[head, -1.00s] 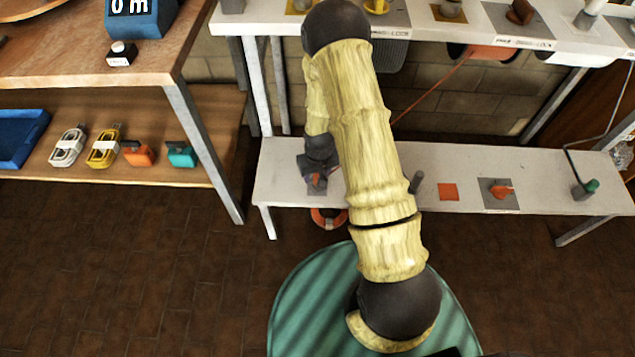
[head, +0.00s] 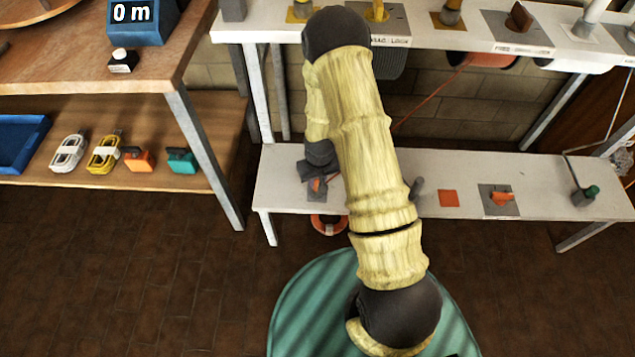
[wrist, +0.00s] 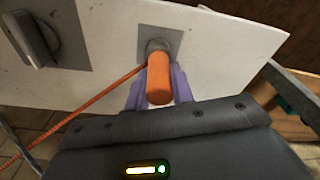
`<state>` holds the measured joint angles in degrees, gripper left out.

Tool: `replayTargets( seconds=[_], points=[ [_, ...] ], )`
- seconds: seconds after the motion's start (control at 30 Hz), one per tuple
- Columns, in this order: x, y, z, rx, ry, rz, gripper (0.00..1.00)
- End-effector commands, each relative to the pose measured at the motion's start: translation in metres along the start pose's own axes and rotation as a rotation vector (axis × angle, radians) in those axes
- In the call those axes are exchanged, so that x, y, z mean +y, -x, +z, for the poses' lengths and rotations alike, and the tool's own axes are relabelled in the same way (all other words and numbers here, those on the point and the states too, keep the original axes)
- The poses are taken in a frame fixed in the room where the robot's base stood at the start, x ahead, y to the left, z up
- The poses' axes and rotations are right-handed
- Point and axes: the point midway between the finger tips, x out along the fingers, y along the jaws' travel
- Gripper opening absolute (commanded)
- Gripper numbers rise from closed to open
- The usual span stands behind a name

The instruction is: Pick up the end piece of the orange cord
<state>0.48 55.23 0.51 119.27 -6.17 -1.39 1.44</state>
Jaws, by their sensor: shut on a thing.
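The orange end piece (wrist: 159,80) is a short orange cylinder in the middle of the wrist view. The purple fingers of my gripper (wrist: 158,96) are shut on it, one on each side. Its far end meets or overlaps a round grey fitting (wrist: 163,46) on a grey plate; I cannot tell whether it still sits in it. The orange cord (wrist: 95,98) runs from beside the end piece down to the lower left. In the head view my gripper (head: 317,183) is at the left part of the low white shelf, partly hidden by my arm. The cord (head: 430,98) hangs behind.
The low white shelf (head: 540,172) also holds an orange square (head: 448,198), an orange part on a grey plate (head: 501,198) and a green-topped piece (head: 590,192). An orange ring (head: 322,229) hangs at its front edge. A wooden bench (head: 60,80) stands left; the floor in front is clear.

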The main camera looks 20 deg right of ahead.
Motion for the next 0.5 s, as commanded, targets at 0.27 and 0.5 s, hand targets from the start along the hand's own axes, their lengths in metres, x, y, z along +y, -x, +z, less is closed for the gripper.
replayTargets(
  seconds=[0.27,0.5],
  points=[
    [0.000,0.040,-0.006,0.004,0.000,0.000,0.00],
    [0.000,0.085,-0.011,0.003,0.000,0.000,0.00]
  ],
)
